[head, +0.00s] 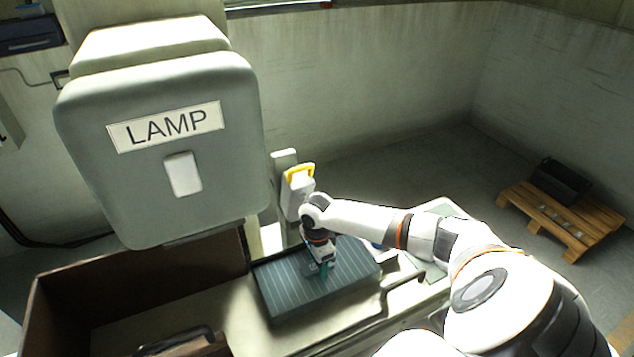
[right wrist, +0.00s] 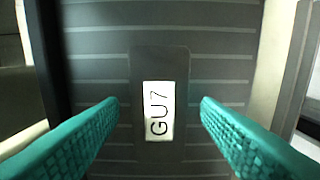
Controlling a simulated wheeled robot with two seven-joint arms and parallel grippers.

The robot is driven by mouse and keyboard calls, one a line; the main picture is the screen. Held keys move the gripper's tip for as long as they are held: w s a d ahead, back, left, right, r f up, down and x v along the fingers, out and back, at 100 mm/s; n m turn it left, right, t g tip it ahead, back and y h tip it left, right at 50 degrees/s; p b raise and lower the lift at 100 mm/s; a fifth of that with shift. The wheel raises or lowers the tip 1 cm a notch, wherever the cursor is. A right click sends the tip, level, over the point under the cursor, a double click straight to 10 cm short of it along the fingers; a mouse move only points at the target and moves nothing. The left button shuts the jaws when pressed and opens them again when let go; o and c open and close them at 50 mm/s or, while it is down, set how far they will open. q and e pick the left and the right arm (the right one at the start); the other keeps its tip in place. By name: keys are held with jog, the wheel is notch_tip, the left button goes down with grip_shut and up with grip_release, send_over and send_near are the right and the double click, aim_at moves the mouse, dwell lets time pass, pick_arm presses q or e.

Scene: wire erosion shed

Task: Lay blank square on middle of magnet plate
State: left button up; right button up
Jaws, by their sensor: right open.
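The magnet plate (head: 285,290) is a dark grey block with light stripes on the bench in the head view; its striped top fills most of the right wrist view (right wrist: 220,45). The blank (right wrist: 160,63), a dark rectangle with a white "GU7" label, lies on the plate. Its sides look parallel to the plate's edges and it sits near mid-width; how central it is lengthwise I cannot tell. My right gripper (head: 324,270) is over the plate, its teal fingers (right wrist: 158,115) open and apart on either side of the blank. In the head view the gripper hides the blank.
A big grey LAMP housing (head: 185,100) stands at left above a brown open-topped box (head: 40,310). A white unit with a yellow handle (head: 298,190) stands behind the plate. A wooden pallet (head: 560,222) with a black bin (head: 560,182) lies on the floor at right.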

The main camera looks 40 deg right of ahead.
notch_tip(320, 180, up, 12)
jog(key=b, duration=0.2)
dwell(0.7)
